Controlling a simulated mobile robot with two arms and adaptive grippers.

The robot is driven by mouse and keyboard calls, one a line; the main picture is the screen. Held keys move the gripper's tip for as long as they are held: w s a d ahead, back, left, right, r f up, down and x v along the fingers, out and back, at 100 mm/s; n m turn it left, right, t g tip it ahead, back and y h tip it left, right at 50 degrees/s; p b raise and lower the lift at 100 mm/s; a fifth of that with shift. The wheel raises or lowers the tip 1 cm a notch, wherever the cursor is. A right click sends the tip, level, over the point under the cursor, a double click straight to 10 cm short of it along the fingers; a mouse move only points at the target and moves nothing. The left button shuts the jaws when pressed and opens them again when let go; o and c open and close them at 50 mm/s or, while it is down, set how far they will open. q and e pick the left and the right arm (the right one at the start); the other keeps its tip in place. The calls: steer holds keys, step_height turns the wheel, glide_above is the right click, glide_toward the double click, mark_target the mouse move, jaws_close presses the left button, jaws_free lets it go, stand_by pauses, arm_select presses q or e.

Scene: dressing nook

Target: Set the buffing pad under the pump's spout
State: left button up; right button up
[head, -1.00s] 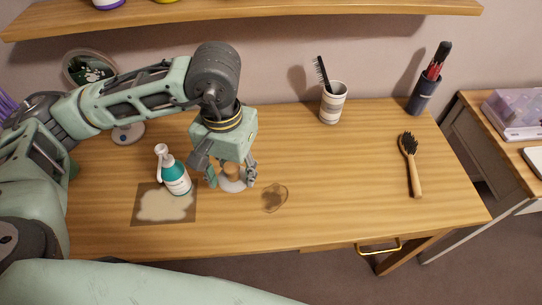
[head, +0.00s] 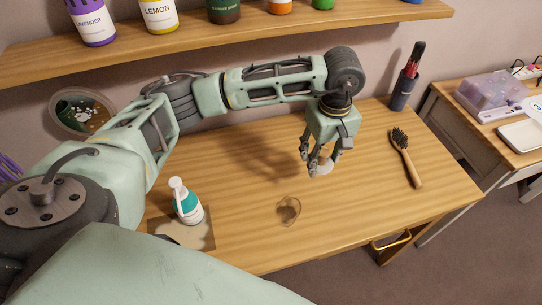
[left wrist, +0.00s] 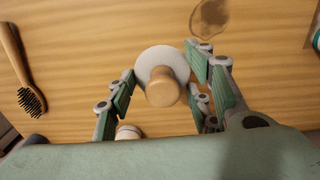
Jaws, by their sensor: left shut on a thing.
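The buffing pad, a pale disc (head: 322,170) with a round wooden knob, hangs in my left gripper (head: 322,160). In the left wrist view its disc (left wrist: 152,57) and knob (left wrist: 163,87) show between the fingers (left wrist: 163,88). The pump bottle (head: 187,207), white with a teal label, stands upright on a brown mat (head: 166,229) at the left, well apart from the gripper. Its spout's direction is hard to tell. My right gripper is out of view.
A brown stain (head: 288,209) lies on the table between the bottle and gripper. A hairbrush (head: 406,158) lies to the right, with a dark holder (head: 403,91) behind. A shelf (head: 250,33) with several bottles overhangs the back. The table's middle is clear.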

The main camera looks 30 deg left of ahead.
arm_select(q)
steer(key=p, duration=0.3)
glide_above(277, 177)
steer(key=f, duration=0.6)
steer(key=shift+d, duration=0.4)
steer(key=shift+a+f, duration=0.35)
step_height(277, 177, down, 3)
steer(key=shift+f+p, duration=0.1)
steer(key=shift+p, duration=0.45)
steer(key=shift+f, duration=0.35)
steer(key=shift+f, duration=0.1)
steer(key=shift+f+b, duration=0.1)
steer(key=shift+b, duration=0.2)
steer(key=o, duration=1.1)
